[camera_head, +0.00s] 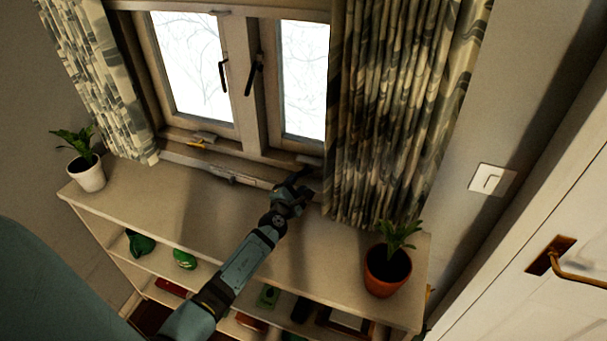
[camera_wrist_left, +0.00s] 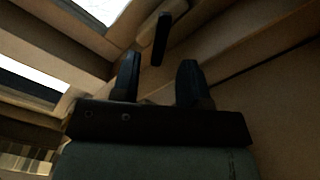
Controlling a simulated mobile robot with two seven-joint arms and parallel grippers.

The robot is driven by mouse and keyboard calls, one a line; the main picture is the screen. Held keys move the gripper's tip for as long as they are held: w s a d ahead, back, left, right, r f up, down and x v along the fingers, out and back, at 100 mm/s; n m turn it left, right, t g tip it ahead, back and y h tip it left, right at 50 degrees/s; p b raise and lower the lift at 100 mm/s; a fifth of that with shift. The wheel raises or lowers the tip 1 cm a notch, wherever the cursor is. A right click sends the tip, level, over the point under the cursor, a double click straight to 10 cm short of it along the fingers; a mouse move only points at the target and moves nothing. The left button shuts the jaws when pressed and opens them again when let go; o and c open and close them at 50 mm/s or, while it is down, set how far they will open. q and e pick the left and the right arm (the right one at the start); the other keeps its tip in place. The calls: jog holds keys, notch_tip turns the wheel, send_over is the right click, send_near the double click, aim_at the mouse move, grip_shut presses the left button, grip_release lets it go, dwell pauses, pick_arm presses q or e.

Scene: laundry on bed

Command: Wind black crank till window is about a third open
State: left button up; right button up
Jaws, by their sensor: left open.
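The window (camera_head: 190,65) has two light wooden-framed panes, and both look shut or nearly so. A slim black bar, which looks like the crank (camera_wrist_left: 161,38), stands out from the wooden frame in the left wrist view. My left gripper (camera_head: 297,184) is at the sill below the right pane, beside the patterned curtain. In the left wrist view the left gripper (camera_wrist_left: 158,62) is open and empty, its two dark fingers apart. The bar shows just beyond the gap between the fingertips. In the head view the crank is hard to tell from the dark gripper. My right gripper is not in view.
Patterned curtains hang at the left (camera_head: 100,75) and right (camera_head: 395,100). A low shelf unit (camera_head: 170,205) runs below the window. A white-potted plant (camera_head: 87,174) stands at its left end, a terracotta-potted plant (camera_head: 387,270) at its right. A white door (camera_head: 560,240) is at right.

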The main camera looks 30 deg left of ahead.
aim_at(302, 175)
pick_arm(q)
jog(key=x, duration=0.6)
jog(key=shift+s+b, duration=0.1)
jog(key=shift+b, duration=0.2)
grip_shut()
